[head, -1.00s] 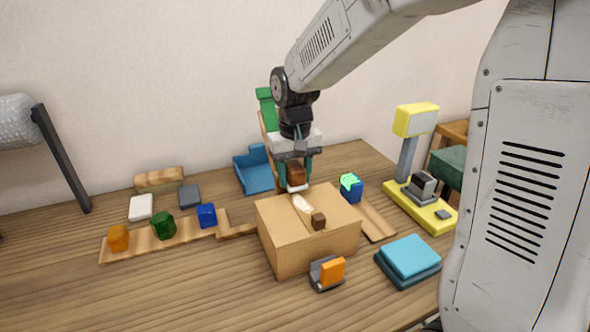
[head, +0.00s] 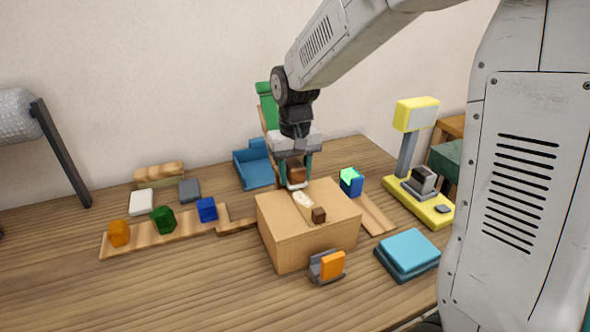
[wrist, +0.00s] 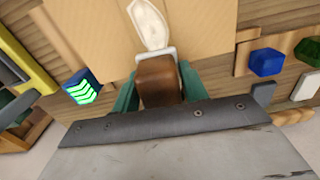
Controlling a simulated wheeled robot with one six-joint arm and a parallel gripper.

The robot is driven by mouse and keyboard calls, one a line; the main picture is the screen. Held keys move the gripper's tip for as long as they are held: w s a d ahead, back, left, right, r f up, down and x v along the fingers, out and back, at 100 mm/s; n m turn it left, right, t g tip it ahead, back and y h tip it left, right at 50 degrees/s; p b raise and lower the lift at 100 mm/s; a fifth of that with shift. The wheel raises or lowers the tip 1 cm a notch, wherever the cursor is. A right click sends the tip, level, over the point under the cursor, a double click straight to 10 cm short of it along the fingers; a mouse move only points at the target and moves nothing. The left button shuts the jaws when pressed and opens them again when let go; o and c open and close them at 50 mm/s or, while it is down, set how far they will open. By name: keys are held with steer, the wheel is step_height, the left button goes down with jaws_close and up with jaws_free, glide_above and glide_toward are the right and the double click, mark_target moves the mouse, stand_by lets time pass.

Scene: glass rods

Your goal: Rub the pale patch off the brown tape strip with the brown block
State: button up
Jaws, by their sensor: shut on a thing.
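My gripper (head: 296,178) is shut on the brown block (head: 296,173), which has a white pad at its lower end. The brown block also shows between the green fingers in the wrist view (wrist: 158,82). It is at the far edge of the top of a cardboard box (head: 290,242). The pale patch (head: 303,199) lies on the box top just in front of the block, and shows ahead of it in the wrist view (wrist: 149,24). The brown tape strip is hard to tell from the cardboard. I cannot tell whether the pad touches the box top.
A blue block with a green mark (head: 351,182) stands right of the box. An orange-and-grey holder (head: 327,266) and blue pads (head: 408,254) are in front. A yellow scale (head: 421,202) stands at right.

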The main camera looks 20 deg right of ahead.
steer(key=shift+f, duration=0.5)
steer(key=shift+s, duration=0.15)
steer(key=shift+s+r, duration=0.1)
steer(key=shift+s, duration=4.3)
steer(key=shift+w, duration=4.6)
steer(key=shift+r, duration=2.95)
steer(key=shift+r, duration=0.1)
